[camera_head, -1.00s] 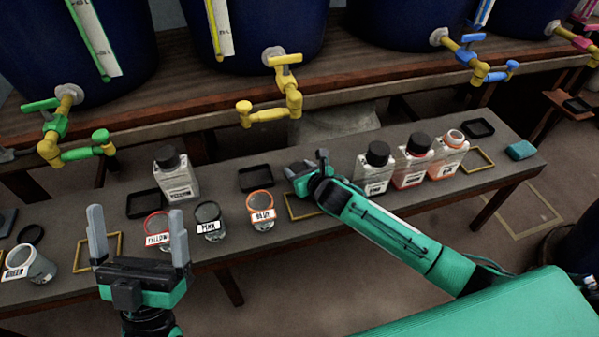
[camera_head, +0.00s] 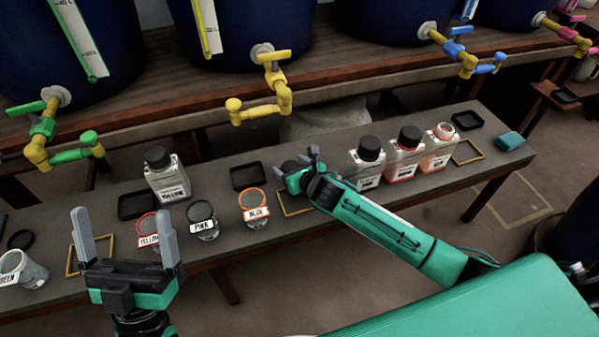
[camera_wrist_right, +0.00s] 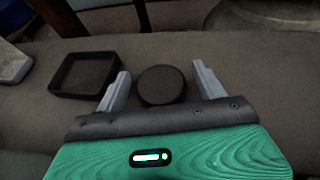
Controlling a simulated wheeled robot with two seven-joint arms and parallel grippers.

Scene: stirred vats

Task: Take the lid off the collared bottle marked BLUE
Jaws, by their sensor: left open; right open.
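Three collared bottles stand at the right of the bench: a clear one with a black lid (camera_head: 366,172), one with a red collar and black lid (camera_head: 403,167), and an orange-collared one with no lid (camera_head: 437,155). Another black-lidded bottle (camera_head: 170,182) stands at the left. I cannot read the bottle labels well enough to tell which says BLUE. My right gripper (camera_head: 298,166) is open, low over the bench, left of the three bottles. In the wrist view a round black lid (camera_wrist_right: 161,85) lies between its fingers, apart from both. My left gripper (camera_head: 125,240) is open and empty near the front edge.
Labelled jars marked YELLOW (camera_head: 150,241) and PINK (camera_head: 203,226), and an orange-rimmed jar (camera_head: 254,213), stand along the front. Black trays (camera_head: 248,176) and yellow frames (camera_head: 467,152) lie on the bench. A teal block (camera_head: 510,141) is at the right end. Taps (camera_head: 265,105) overhang behind.

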